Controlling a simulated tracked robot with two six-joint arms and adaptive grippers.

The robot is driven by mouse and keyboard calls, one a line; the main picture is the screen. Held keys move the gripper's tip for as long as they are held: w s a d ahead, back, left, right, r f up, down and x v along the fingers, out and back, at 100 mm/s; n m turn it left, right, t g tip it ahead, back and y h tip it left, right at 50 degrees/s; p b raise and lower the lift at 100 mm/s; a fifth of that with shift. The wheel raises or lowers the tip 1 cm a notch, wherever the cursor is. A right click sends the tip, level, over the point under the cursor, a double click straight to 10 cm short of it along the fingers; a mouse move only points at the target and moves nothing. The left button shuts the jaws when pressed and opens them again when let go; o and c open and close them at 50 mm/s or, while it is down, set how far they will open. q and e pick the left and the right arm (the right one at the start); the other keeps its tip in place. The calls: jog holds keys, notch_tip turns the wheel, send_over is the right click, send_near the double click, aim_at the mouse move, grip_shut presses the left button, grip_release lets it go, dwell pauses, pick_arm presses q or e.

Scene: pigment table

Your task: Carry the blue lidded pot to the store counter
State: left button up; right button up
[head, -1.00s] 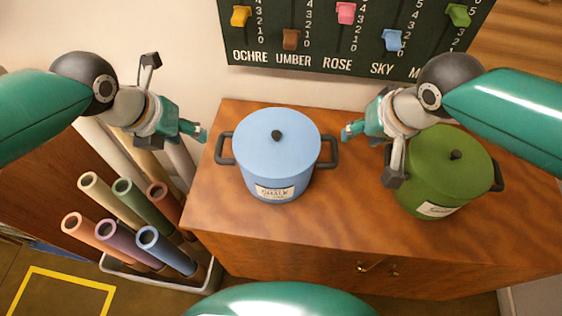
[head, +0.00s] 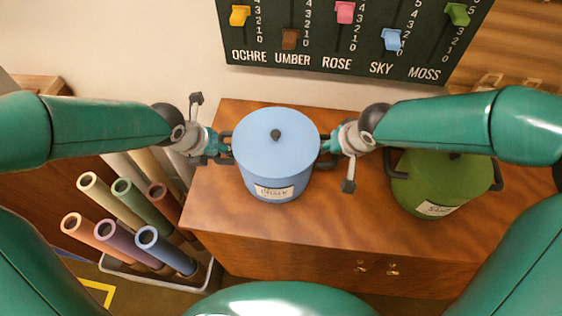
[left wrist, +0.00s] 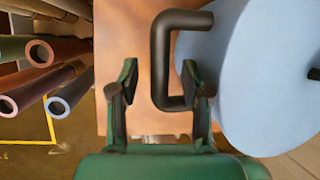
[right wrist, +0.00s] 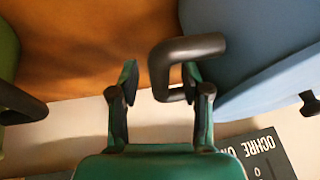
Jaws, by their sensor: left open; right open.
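The blue lidded pot (head: 276,150) stands upright on the wooden cabinet top, with a dark lid knob, a paper label and a dark handle on each side. My left gripper (head: 222,147) is open at the pot's left handle. In the left wrist view the handle (left wrist: 160,60) stands between the open fingers (left wrist: 160,85). My right gripper (head: 330,146) is open at the right handle. In the right wrist view that handle (right wrist: 160,70) reaches between the open fingers (right wrist: 160,85). Neither gripper is closed on a handle.
A green lidded pot (head: 435,185) stands to the right on the cabinet (head: 320,230), partly behind my right arm. Several coloured tubes (head: 130,220) stand in a white bin at the left. A dark slider board (head: 350,40) hangs on the wall behind.

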pick_arm(q)
jog(key=shift+f, duration=0.2)
pick_arm(e)
jog(key=shift+f, duration=0.25)
pick_arm(q)
grip_shut()
pick_arm(e)
grip_shut()
pick_arm(q)
jog(key=shift+w+r, duration=0.2)
jog(key=shift+r, duration=0.05)
pick_arm(e)
jog(key=shift+w+r, duration=0.2)
jog(key=shift+r, duration=0.05)
